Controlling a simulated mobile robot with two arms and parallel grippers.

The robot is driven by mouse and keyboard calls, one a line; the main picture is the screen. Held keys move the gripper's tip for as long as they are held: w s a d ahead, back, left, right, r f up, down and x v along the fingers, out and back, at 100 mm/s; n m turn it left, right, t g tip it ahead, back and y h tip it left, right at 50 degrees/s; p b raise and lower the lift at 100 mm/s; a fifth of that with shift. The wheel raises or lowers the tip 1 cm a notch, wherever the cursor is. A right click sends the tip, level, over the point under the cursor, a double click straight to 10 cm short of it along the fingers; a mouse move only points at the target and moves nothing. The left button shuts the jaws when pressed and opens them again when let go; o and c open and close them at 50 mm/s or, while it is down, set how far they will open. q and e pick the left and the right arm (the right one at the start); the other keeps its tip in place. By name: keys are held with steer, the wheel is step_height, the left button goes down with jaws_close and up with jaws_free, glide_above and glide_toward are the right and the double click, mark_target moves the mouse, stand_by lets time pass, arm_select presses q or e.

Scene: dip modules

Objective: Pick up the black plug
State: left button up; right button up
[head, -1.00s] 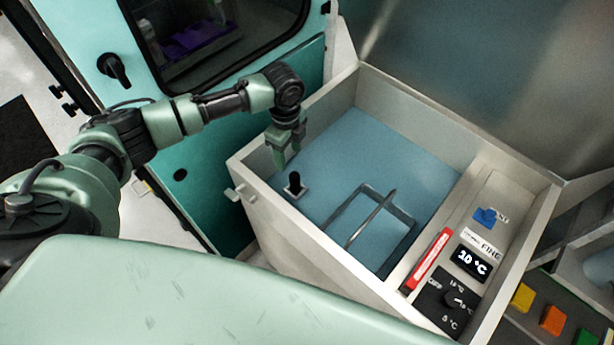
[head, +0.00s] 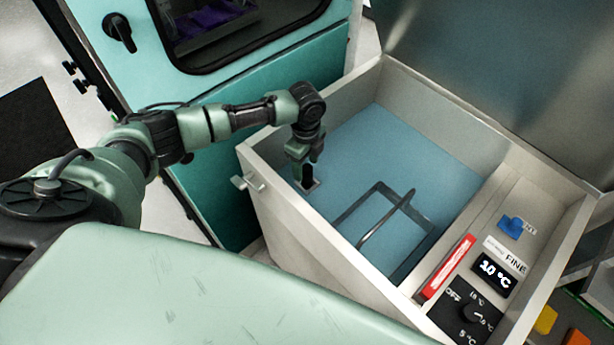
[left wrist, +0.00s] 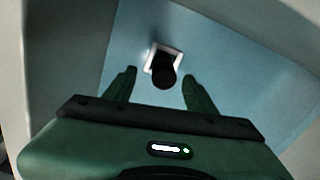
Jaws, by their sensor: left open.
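The black plug (left wrist: 164,77) stands in a pale square seat on the blue floor of the open basin, close to its left wall. In the head view the plug (head: 307,183) shows just below my left gripper (head: 304,165), partly covered by it. In the left wrist view the open fingers of my left gripper (left wrist: 159,80) lie on either side of the plug, with gaps between them and it. My right gripper is not in view.
The pale basin (head: 290,220) has raised walls close to my left gripper. A dark wire frame (head: 400,203) stands in it to the right. A control panel with a dial (head: 473,312) and a "10 °C" display (head: 493,276) lies along the right side.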

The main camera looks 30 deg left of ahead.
mark_target(307, 167)
arm_select(q)
steer(key=f, duration=0.3)
steer(key=f+p, duration=0.1)
steer(key=shift+w+f, duration=0.15)
steer(key=shift+w, duration=0.1)
jaws_close()
step_height(307, 167, up, 20)
steer(key=b, duration=0.3)
